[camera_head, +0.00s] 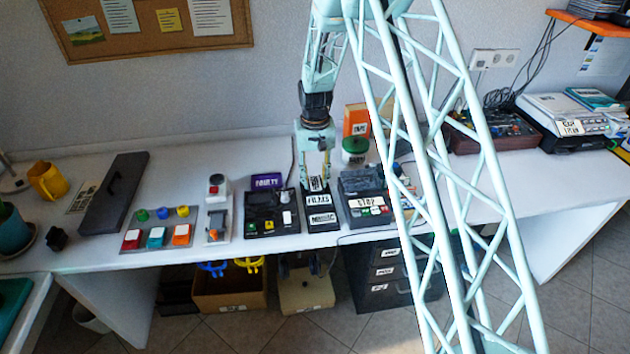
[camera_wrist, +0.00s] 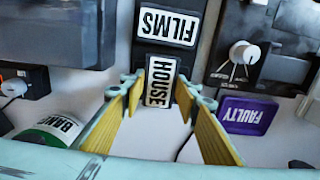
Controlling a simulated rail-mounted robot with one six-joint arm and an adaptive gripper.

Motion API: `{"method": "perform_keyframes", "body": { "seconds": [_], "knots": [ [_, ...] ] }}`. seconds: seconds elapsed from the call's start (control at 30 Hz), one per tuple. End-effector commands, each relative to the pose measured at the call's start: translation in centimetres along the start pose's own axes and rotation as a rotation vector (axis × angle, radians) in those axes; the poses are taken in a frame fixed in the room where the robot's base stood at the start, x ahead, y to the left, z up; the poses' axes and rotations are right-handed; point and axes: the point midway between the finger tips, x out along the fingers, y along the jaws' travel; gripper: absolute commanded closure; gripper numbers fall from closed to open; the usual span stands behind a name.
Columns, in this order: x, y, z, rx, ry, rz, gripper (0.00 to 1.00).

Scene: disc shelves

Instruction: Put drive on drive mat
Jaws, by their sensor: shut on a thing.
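My gripper (camera_wrist: 160,88) is shut on a small dark block with a white HOUSE label, which I take to be the drive (camera_wrist: 159,81). In the head view my gripper (camera_head: 317,180) points down at the back end of a black strip, and the block's pale label shows between the fingertips. The black strip (camera_head: 306,206) carries a FILMS label and a second label nearer the front edge; it may be the drive mat. It also shows in the wrist view (camera_wrist: 140,50), just beyond the block. I cannot tell whether the block touches the strip.
A black device with knobs (camera_head: 262,224) stands left of the strip, and another device labelled STOP (camera_head: 371,214) stands right. A purple FAULTY box (camera_wrist: 243,115) and a green-lidded tub (camera_head: 355,145) are near my gripper. The worktop behind is partly clear.

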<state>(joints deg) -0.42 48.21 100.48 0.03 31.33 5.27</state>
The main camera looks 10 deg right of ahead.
Motion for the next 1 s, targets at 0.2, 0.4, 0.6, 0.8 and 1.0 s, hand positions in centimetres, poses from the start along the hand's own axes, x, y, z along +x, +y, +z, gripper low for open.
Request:
{"method": "perform_keyframes", "body": {
  "seconds": [0.2,0.4,0.6,0.8,1.0],
  "knots": [
    [0.06,0.00,-0.01,0.000,0.000,0.000,0.83],
    [0.27,0.00,0.00,0.000,0.000,0.000,0.65],
    [0.26,0.00,-0.01,0.000,0.000,0.000,0.57],
    [0.21,0.00,-0.01,0.000,0.000,0.000,0.57],
    [-0.45,0.00,-0.05,0.000,0.001,0.000,0.57]
  ]
}}
